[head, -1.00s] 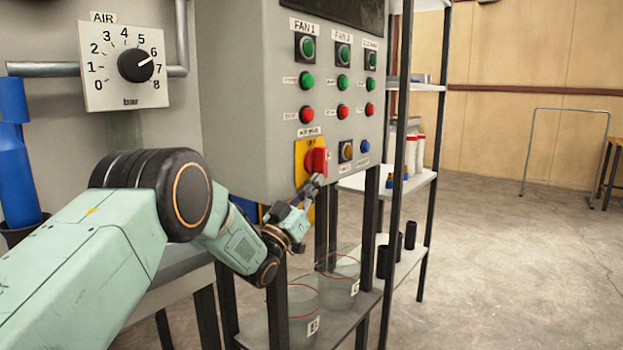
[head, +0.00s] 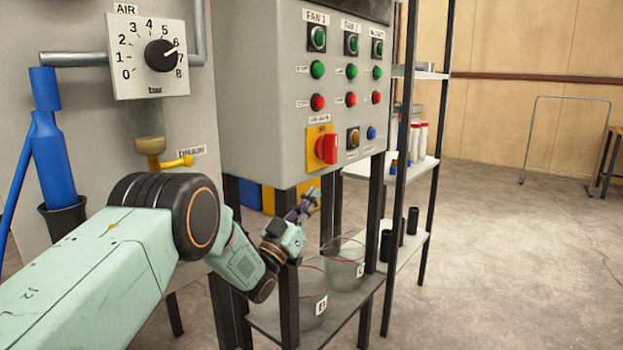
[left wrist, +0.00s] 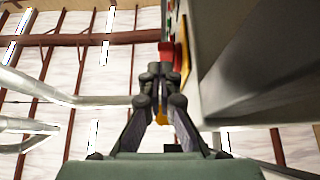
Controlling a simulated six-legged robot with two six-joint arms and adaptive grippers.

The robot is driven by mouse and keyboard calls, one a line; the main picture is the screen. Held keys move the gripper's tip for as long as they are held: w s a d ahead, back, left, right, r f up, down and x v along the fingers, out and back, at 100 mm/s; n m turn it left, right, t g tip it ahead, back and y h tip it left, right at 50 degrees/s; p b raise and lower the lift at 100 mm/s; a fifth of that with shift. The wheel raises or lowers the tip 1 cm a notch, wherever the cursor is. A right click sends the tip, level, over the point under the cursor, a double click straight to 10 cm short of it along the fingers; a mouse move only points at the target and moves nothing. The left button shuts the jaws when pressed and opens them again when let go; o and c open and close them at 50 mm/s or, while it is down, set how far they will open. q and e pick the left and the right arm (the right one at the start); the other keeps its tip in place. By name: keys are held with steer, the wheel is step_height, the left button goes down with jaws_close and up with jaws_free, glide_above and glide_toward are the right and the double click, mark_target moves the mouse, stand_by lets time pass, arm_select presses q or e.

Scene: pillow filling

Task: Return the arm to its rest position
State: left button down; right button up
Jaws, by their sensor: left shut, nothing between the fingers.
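My left arm comes in from the left in the head view. Its gripper (head: 309,200) is below the grey control panel (head: 245,90), apart from the red rotary switch (head: 327,149) on its yellow plate. In the left wrist view the left gripper (left wrist: 161,72) points upward beside the panel, fingertips together, with nothing between them. The red switch (left wrist: 167,47) shows just beyond the fingertips there. My right gripper is not in view.
Panel legs and a lower shelf with clear buckets (head: 345,265) stand close to the arm. An air dial (head: 160,55), yellow drain valve (head: 172,162) and blue cylinder (head: 55,160) are at left. A shelf rack (head: 425,165) stands right of the panel.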

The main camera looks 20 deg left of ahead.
arm_select(q)
steer(key=s+a+f+n+g+y, duration=0.1)
steer(key=s+f+n+g+y, duration=0.15)
steer(key=f, duration=0.85)
steer(key=s+f+n+g+y, duration=0.1)
steer(key=s+f+g+y, duration=0.25)
steer(key=f, duration=0.75)
steer(key=s+f+g+y+p, duration=0.1)
steer(key=s+f+g+p, duration=0.1)
steer(key=s+f+g, duration=0.7)
steer(key=s+d+f+g+y+p, duration=0.1)
steer(key=s+f+g, duration=0.15)
steer(key=s, duration=0.95)
steer(key=s+f+g, duration=0.1)
steer(key=s+f, duration=0.3)
steer(key=s, duration=0.8)
steer(key=s+r+g+p, duration=0.1)
steer(key=s+r+g, duration=0.1)
steer(key=s, duration=0.6)
steer(key=s+r+g+p, duration=0.1)
steer(key=s+r+g, duration=0.1)
steer(key=s, duration=0.6)
steer(key=shift+d+r+n+g+p, duration=0.3)
steer(key=shift+d+n+g+p, duration=0.05)
steer(key=shift+d+n+p, duration=0.1)
